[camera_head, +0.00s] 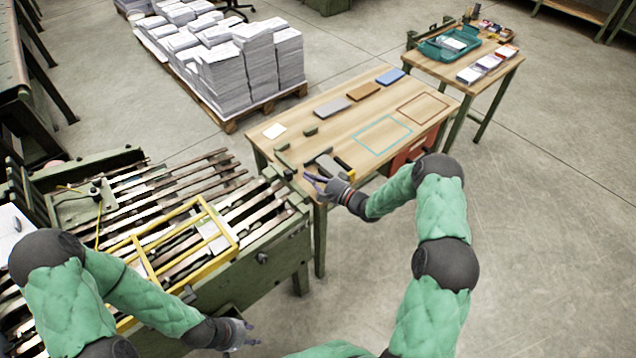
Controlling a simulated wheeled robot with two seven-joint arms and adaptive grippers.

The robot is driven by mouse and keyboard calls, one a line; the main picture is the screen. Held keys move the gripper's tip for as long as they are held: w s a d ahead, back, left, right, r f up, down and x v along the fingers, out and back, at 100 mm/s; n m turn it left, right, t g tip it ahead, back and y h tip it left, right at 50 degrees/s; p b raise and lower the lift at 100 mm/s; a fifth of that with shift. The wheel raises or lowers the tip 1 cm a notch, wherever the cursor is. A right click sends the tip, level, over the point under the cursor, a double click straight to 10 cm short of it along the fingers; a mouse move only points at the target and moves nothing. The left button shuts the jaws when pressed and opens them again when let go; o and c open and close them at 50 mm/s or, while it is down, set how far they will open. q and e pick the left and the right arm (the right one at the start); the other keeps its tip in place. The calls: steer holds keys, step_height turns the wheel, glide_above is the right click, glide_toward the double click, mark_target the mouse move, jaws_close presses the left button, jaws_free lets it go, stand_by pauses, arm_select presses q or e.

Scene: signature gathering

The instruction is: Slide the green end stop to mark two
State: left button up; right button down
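Several small dark green pieces lie at the left end of the wooden table. One green block (310,131) stands near the back left, and another green piece (285,160) is by the left edge, next to the machine. I cannot tell which is the end stop, and no mark two is readable. My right gripper (314,182) is at the table's front left corner, its fingers pointing left and apart, with nothing visible between them. My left gripper (250,335) hangs low in front of the machine, away from the table; its fingers are too small to judge.
The gathering machine (265,258) with slats and a yellow frame (226,226) fills the left. A dark device (328,165) sits beside my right gripper. The wooden table (345,128) holds teal and brown outlines and several flat blocks. Paper stacks (252,60) stand behind.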

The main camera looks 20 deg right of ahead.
mark_target(284, 182)
steer(key=shift+b+x, duration=0.45)
steer(key=shift+x, duration=1.6)
steer(key=shift+a, duration=0.1)
steer(key=a, duration=0.2)
steer(key=s+a, duration=0.1)
steer(key=a, duration=0.1)
steer(key=s+a+p, duration=0.1)
steer(key=a, duration=0.1)
steer(key=shift+s+a, duration=0.15)
steer(key=shift+s, duration=0.05)
